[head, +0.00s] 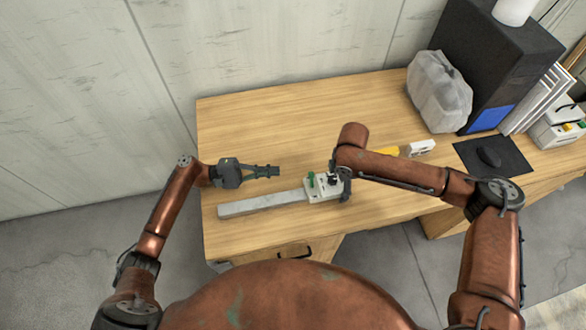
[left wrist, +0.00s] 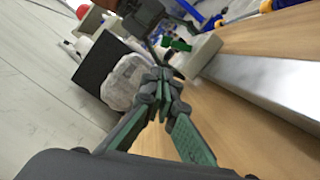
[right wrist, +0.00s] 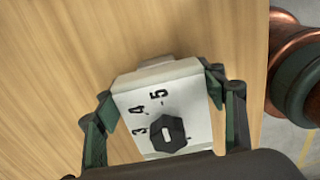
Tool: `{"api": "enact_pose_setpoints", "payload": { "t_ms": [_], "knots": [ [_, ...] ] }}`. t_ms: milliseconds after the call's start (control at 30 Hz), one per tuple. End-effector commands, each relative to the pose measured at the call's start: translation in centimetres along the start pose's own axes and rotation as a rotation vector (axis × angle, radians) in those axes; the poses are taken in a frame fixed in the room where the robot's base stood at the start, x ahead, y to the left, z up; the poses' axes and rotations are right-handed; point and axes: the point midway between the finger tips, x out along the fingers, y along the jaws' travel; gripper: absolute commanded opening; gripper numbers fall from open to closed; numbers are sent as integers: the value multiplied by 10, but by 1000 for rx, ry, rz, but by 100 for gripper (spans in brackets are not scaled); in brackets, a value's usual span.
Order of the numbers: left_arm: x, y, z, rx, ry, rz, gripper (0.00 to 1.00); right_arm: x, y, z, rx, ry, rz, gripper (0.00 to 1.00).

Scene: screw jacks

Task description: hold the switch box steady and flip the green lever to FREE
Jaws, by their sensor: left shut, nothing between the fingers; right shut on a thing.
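The white switch box (head: 322,194) sits on the desk at the right end of a long grey bar (head: 260,204). Its green lever (head: 311,180) stands up on its left part and also shows in the left wrist view (left wrist: 180,45). In the right wrist view, a black knob (right wrist: 167,134) and the numbers 3, 4 and 5 show on the box. My right gripper (right wrist: 160,84) is shut on the box, one finger on each side. My left gripper (head: 277,171) is shut and empty, left of the lever and apart from it. The lever's FREE marking is not readable.
A yellow and white object (head: 405,149) lies behind my right arm. The wooden desk (head: 245,130) is clear behind my left gripper.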

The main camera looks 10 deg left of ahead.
Motion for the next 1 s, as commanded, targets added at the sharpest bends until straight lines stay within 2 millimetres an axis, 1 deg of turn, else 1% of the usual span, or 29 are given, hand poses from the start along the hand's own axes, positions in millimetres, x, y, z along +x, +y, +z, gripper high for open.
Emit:
{"api": "enact_pose_setpoints", "payload": {
  "t_ms": [167,400,533,700,1000],
  "knots": [
    [24,0,1,1,-3,0,0,0,0,0,0,0,1,6],
    [67,0,0,1,-1,-1,0,0,0,0,0,0,0,6],
    [84,0,0,1,0,0,0,0,0,0,0,0,0,6],
    [96,0,0,0,2,-1,0,0,0,0,0,0,0,6],
    [97,0,0,0,2,-1,0,0,0,0,0,0,0,6]
  ]
}}
